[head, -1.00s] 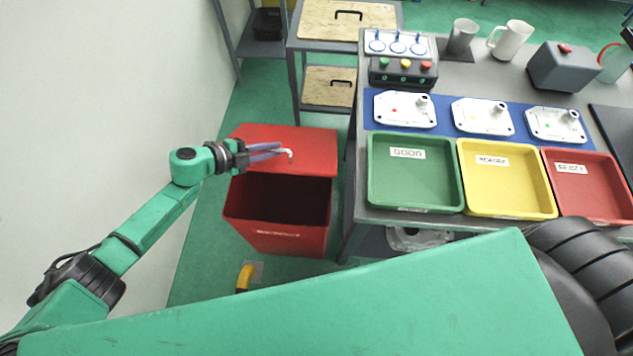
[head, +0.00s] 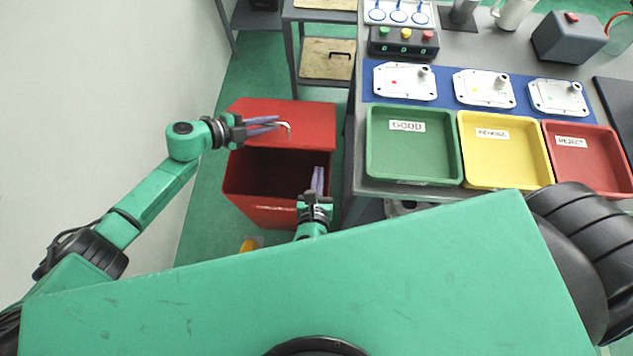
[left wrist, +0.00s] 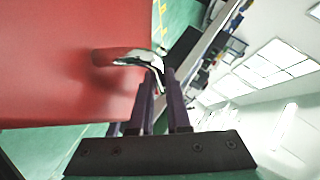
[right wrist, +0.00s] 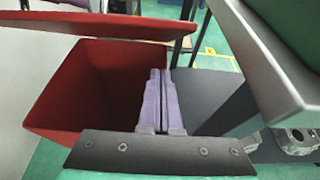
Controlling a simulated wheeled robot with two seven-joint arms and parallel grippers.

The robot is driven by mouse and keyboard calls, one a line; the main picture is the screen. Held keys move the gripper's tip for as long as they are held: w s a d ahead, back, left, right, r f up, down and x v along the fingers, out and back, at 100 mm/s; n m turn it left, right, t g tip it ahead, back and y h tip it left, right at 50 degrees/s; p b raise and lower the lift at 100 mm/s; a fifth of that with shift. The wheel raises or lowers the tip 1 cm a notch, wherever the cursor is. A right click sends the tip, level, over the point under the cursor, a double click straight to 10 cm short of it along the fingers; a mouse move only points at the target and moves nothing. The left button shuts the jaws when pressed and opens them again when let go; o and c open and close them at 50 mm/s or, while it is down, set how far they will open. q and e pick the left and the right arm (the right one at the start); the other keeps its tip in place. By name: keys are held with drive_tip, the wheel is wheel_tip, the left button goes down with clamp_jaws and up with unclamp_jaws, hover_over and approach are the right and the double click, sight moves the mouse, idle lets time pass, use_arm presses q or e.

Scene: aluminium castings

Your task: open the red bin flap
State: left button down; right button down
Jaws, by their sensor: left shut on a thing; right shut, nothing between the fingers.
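The red bin (head: 245,180) stands on the floor left of the table, and it also shows in the right wrist view (right wrist: 75,95). Its red flap (head: 310,120) is raised at the back, leaving the dark inside visible. The flap also shows in the left wrist view (left wrist: 50,60) with its silver handle (left wrist: 140,58). My left gripper (head: 280,125) is shut on the handle, fingers beside the raised flap. My right gripper (head: 318,170) is shut and empty, with its fingertips over the bin's right side; its fingers also show in the right wrist view (right wrist: 160,80).
The grey table (head: 365,188) stands close to the bin's right, carrying green (head: 412,182), yellow (head: 505,186) and red (head: 590,190) trays. A yellow item (head: 249,245) lies on the floor in front of the bin. A white wall is on the left.

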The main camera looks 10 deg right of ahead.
drive_tip(key=shift+w+d+r, duration=0.2)
drive_tip(key=shift+w+r, duration=0.4)
drive_tip(key=shift+r, duration=0.2)
drive_tip(key=shift+w+d+r, duration=0.2)
drive_tip(key=shift+w+r, duration=0.35)
drive_tip(key=shift+r, duration=0.2)
